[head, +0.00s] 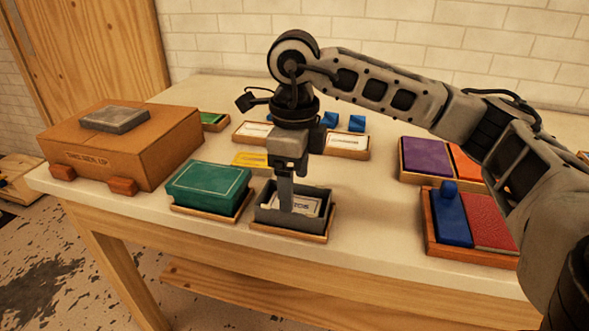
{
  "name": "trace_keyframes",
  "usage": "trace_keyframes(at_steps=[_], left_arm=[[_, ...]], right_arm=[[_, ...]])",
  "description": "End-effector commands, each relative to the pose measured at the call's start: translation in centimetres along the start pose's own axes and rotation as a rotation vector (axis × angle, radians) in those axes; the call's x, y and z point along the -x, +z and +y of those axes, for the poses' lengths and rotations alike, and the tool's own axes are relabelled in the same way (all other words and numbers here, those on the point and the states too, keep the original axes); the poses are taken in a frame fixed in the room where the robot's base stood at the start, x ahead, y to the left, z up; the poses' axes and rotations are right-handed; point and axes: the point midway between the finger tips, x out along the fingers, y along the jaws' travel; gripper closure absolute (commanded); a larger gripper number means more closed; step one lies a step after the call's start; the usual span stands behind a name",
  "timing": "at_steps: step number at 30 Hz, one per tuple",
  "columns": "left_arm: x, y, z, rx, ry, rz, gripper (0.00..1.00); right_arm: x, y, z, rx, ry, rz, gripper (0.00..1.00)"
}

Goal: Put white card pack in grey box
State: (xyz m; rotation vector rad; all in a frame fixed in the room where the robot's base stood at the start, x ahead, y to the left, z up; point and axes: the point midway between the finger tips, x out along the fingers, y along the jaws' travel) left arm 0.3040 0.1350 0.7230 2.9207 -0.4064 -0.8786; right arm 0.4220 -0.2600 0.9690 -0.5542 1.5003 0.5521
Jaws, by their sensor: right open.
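The grey box (288,220) is an open-topped dark grey tray on a wooden base near the table's front edge. A white card pack (309,206) with dark print lies inside it. My right gripper (287,207) points straight down, open, with its fingers reaching into the box at the pack. The fingers hide the left part of the pack, and I cannot tell whether they touch it. My left gripper is not in view.
A green box (208,186) stands just left of the grey box. A large brown box (125,148) is farther left. A tray with blue and red packs (490,219) is at right. Behind stand white packs (347,141) and a purple-and-orange tray (427,157). Table between grey box and right trays is clear.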

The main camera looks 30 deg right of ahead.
Motion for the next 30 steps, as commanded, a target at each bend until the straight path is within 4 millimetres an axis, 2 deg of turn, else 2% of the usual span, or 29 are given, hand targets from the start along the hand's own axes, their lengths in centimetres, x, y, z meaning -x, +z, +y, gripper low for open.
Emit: trace_keyframes(at_steps=[4,7,11,15,21,25,30], left_arm=[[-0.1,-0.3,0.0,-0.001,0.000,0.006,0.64],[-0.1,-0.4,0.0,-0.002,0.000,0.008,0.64],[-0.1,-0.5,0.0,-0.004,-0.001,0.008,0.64],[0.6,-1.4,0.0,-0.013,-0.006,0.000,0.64],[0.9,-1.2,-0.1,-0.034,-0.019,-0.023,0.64],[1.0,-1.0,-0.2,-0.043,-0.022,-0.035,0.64],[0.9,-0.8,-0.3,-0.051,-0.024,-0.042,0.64]], right_arm=[[1.1,0.1,0.0,0.000,-0.001,-0.004,0.24],[2.8,0.1,0.0,0.001,-0.002,-0.005,0.24],[6.0,0.1,0.0,0.002,-0.003,-0.007,0.24],[10.0,0.1,-0.1,0.000,-0.005,-0.005,0.24],[13.9,0.0,-0.1,-0.001,-0.004,-0.003,0.24],[15.3,0.0,0.0,0.000,-0.002,-0.002,0.24],[16.0,0.0,0.0,0.000,0.000,-0.001,0.24]])
